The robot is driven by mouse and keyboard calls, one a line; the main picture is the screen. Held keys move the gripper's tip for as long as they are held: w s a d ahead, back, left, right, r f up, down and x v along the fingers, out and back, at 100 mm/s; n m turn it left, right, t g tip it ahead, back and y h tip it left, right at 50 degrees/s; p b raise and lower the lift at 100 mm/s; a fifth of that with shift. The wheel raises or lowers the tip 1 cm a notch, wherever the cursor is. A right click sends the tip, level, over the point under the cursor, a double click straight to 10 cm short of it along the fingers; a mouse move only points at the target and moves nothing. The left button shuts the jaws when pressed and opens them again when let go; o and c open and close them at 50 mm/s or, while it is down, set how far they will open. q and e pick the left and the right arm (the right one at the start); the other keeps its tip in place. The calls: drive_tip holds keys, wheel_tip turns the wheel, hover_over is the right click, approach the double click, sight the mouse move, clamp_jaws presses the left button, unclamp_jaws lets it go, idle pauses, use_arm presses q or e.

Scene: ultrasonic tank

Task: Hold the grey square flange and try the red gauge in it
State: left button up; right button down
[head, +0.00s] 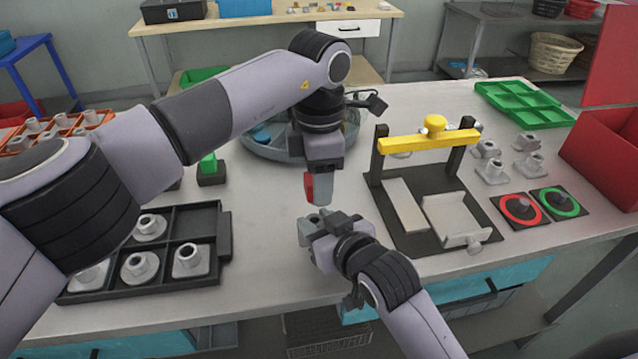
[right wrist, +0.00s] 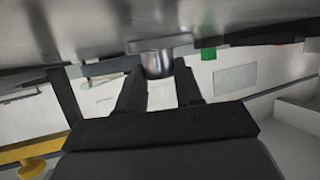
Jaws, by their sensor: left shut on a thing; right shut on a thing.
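My left gripper (head: 318,182) points down over the middle of the table, shut on the red gauge (head: 309,188), whose red side shows at its fingers. My right gripper (head: 318,228) is below it, shut on the grey square flange (head: 304,230). The flange is partly hidden by the fingers in the head view. In the right wrist view the flange's round neck (right wrist: 157,63) sits between my right gripper's two dark fingers (right wrist: 158,76). The gauge appears above the flange and apart from it in the head view; their exact alignment cannot be told.
A black tray (head: 226,236) with several grey flanges is at left. A green gauge (head: 208,163) stands in a dark block. A black fixture with a yellow bar (head: 410,144), several loose fittings, red-ring (head: 504,214) and green-ring pads, a green tray (head: 525,104) and a red bin (head: 607,158) are right.

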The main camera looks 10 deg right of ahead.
drive_tip(key=shift+d+f, duration=0.1)
drive_tip(key=shift+f, duration=0.25)
drive_tip(key=c, duration=0.7)
unclamp_jaws()
drive_tip(key=shift+o, duration=0.2)
drive_tip(key=shift+r, duration=0.1)
drive_tip(key=shift+s+r, duration=0.1)
drive_tip(key=v, duration=1.2)
use_arm(q)
drive_tip(key=shift+s, duration=0.1)
